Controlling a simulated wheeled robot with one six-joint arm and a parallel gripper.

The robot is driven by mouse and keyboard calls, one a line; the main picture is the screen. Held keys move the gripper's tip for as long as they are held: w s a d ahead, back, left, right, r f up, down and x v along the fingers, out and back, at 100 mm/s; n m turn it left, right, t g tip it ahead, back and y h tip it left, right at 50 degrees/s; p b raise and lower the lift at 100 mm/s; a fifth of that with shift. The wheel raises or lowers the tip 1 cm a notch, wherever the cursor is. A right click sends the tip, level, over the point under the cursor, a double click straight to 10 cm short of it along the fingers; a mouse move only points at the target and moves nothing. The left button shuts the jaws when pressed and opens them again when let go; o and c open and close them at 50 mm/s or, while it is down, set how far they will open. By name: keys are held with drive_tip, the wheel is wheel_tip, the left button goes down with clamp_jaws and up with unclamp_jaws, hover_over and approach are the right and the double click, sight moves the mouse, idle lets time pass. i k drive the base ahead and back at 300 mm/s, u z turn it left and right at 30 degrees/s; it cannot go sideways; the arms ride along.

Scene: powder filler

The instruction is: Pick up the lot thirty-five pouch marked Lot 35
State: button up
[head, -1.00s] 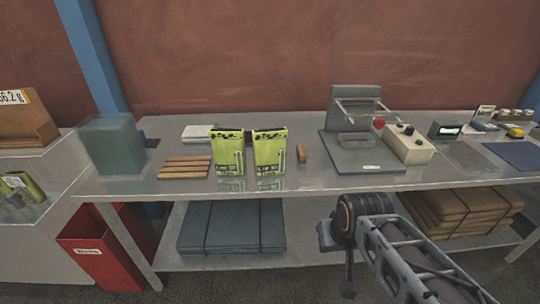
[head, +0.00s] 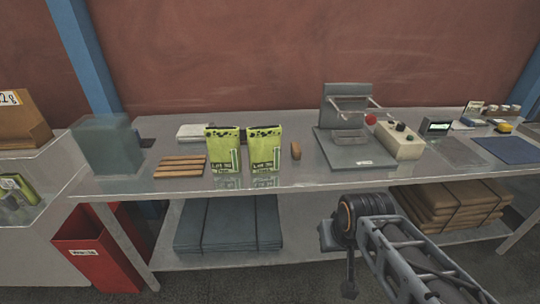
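Two lime-green pouches with dark tops stand upright side by side on the bench, behind its front edge. The left pouch (head: 222,150) and the right pouch (head: 264,150) each carry a "Lot" label. The numbers are too small to read surely, so I cannot tell which is Lot 35. My arm reaches in from the lower right, and its dark end (head: 347,288) hangs low in front of the bench. It is well to the right of and below the pouches, touching neither. I cannot make out fingers or whether they are open.
Wooden slats (head: 181,167) lie left of the pouches, and a small brown block (head: 296,150) stands right of them. A grey sealing device (head: 356,158) and control box (head: 398,141) stand farther right. A red bin (head: 97,250) stands lower left.

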sight(264, 143)
drive_tip(key=z, duration=0.5)
drive_tip(key=k, duration=1.2)
drive_tip(key=z, duration=0.55)
drive_tip(key=i, duration=1.1)
drive_tip(key=u, duration=1.1)
drive_tip(key=i, duration=1.05)
drive_tip(key=u, duration=1)
